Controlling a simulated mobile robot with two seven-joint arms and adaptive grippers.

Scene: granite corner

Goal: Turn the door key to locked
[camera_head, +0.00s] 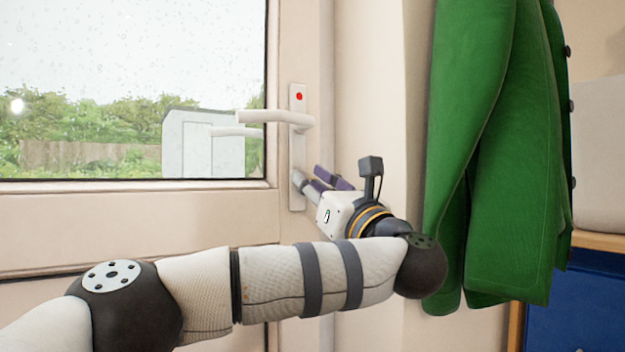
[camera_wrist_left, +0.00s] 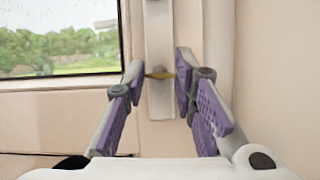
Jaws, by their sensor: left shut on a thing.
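The door (camera_head: 140,225) is pale, with a wide window and a long upright lock plate (camera_head: 297,150) near its right edge. A pale lever handle (camera_head: 265,117) sticks out to the left from the plate, level. A red mark (camera_head: 299,96) shows above it. My left gripper (camera_head: 308,180) reaches the lower part of the plate from the right. In the left wrist view, my left gripper (camera_wrist_left: 162,73) has its purple-padded fingers shut on the brass key (camera_wrist_left: 159,75), which lies crosswise over the plate. The key is hidden by the fingers in the head view.
A green coat (camera_head: 500,150) hangs just right of my left wrist. A blue cabinet (camera_head: 575,305) with a wooden top stands at the far right. The handle juts out above my left gripper. The wall (camera_head: 365,80) between door and coat is bare.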

